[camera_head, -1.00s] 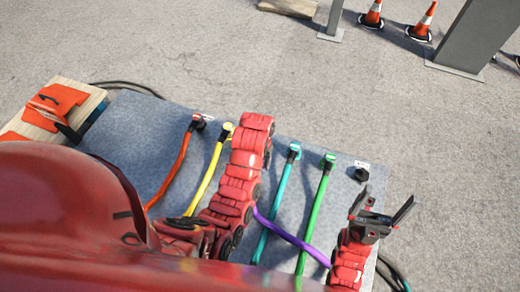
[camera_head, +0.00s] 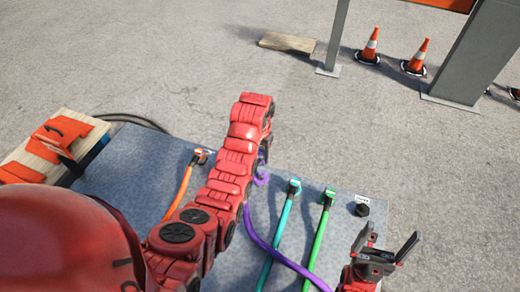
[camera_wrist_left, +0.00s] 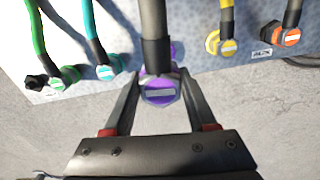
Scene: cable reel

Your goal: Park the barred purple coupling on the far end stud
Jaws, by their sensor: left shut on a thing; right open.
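The barred purple coupling (camera_wrist_left: 160,93) is between the fingers of my left gripper (camera_wrist_left: 158,100) in the left wrist view, its white bar facing the camera. In the head view my left arm hides the coupling; the purple cable (camera_head: 262,238) curls up beside the arm. A bare black stud (camera_head: 362,209) stands at the panel's right end, beside a white label; it also shows at the left of the left wrist view (camera_wrist_left: 36,83). My right gripper (camera_head: 390,241) is open and empty, in front of this stud.
Turquoise (camera_head: 294,187) and green (camera_head: 328,195) couplings sit between my left arm and the bare stud. An orange one (camera_head: 199,156) is left; a yellow one (camera_wrist_left: 224,47) shows only in the wrist view.

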